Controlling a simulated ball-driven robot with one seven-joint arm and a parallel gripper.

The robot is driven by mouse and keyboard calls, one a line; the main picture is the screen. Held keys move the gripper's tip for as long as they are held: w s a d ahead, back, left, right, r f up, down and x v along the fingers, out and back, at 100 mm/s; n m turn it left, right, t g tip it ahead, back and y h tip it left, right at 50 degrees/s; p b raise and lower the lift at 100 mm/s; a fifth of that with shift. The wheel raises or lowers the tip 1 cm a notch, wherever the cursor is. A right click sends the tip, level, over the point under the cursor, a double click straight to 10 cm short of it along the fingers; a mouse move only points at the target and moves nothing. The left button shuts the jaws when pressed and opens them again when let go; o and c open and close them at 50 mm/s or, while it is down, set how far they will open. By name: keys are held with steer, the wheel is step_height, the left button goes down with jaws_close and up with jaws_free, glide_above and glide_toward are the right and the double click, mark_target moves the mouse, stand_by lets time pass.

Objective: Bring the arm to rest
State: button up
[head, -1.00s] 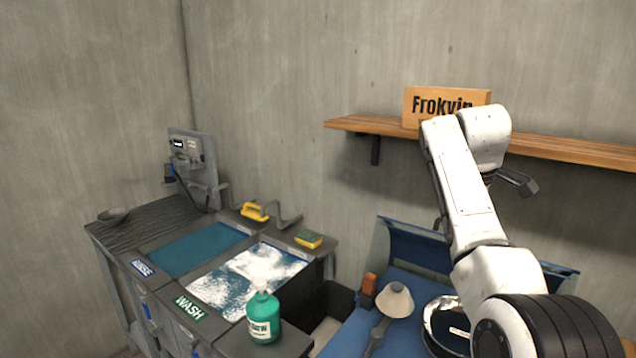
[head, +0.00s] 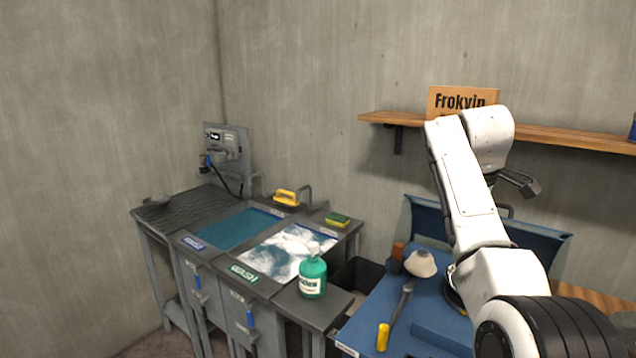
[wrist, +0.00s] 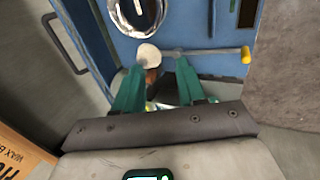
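My white arm is raised and bent at the right of the head view, over the blue work table (head: 385,310). My gripper (head: 526,184) hangs small and dark beyond the bent elbow, in front of the wall below the shelf. In the wrist view, the two green fingers of my gripper (wrist: 159,67) stand apart with nothing held between them. A white cone-shaped thing (wrist: 148,54) shows beyond the fingertips, well below them. A shiny metal bowl (wrist: 157,12) lies on the blue table at the top of the wrist view; my arm hides most of it in the head view.
A wooden shelf (head: 570,139) with a Frokvin box (head: 463,102) runs along the wall behind my arm. A tool with a yellow handle (head: 383,337) lies on the table. A green bottle (head: 313,278) stands by the wash basin (head: 290,251) to the left.

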steer(key=s+f+m, duration=0.2)
steer(key=s+f, duration=0.1)
steer(key=f, duration=0.6)
steer(key=s+f+m, duration=0.1)
steer(key=s+f, duration=0.3)
steer(key=f, duration=0.5)
steer(key=s+a+f+m+g+y, duration=0.15)
steer(key=s+f+m, duration=0.25)
steer(key=s+f, duration=1.35)
steer(key=s+a+f+m, duration=0.1)
steer(key=s+m, duration=0.1)
steer(key=s, duration=1.2)
steer(key=s+a+f+m+g+y, duration=0.1)
steer(key=s+a+m, duration=0.1)
steer(key=s, duration=1.2)
steer(key=shift+s+f, duration=0.15)
steer(key=shift+f, duration=0.1)
